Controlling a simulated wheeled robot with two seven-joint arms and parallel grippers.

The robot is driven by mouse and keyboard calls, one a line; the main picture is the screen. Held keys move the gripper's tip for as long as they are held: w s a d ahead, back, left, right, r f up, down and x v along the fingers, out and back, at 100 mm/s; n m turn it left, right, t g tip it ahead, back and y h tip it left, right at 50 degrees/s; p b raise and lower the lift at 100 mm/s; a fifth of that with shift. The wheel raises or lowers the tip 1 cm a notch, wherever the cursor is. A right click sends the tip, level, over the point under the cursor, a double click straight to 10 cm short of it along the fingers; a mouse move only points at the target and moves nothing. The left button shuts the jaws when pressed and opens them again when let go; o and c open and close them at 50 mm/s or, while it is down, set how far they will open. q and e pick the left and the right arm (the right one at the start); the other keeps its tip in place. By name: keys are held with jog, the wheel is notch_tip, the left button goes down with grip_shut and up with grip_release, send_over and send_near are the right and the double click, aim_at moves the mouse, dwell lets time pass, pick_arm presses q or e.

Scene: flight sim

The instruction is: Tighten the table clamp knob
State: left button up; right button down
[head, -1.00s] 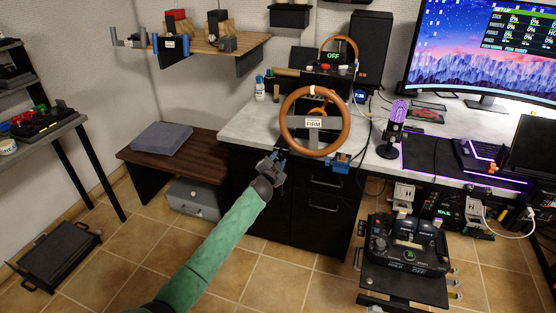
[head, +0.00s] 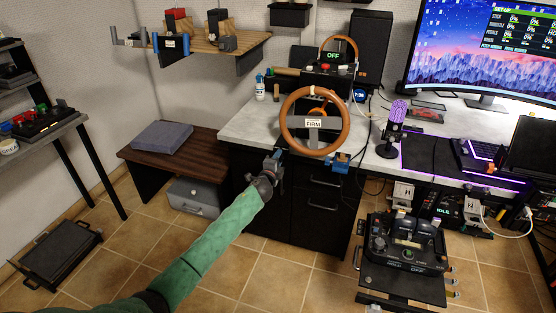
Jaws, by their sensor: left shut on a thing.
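My left gripper (head: 272,165) is at the front edge of the desk (head: 243,128), just left of and below the wooden steering wheel (head: 284,125). It is shut on a small clamp part under the desk edge; the part, likely the clamp knob, is mostly hidden by the gripper. A second clamp (head: 341,162), with blue on it, shows at the desk edge right of the wheel. A label reading "FIRM" (head: 314,124) is at the wheel's middle. My right gripper is not in view.
Black drawers (head: 318,200) stand under the desk, close behind my left gripper. A throttle unit (head: 405,245) stands at lower right.

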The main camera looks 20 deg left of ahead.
pick_arm(q)
jog(key=shift+m, duration=0.3)
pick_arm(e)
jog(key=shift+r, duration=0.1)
pick_arm(q)
jog(key=o, duration=1)
jog(key=shift+d, duration=0.1)
jog(key=shift+c, duration=0.2)
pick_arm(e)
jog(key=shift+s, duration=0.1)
pick_arm(q)
jog(key=shift+s, duration=0.1)
jog(key=s, duration=0.7)
jog(key=shift+s, duration=0.35)
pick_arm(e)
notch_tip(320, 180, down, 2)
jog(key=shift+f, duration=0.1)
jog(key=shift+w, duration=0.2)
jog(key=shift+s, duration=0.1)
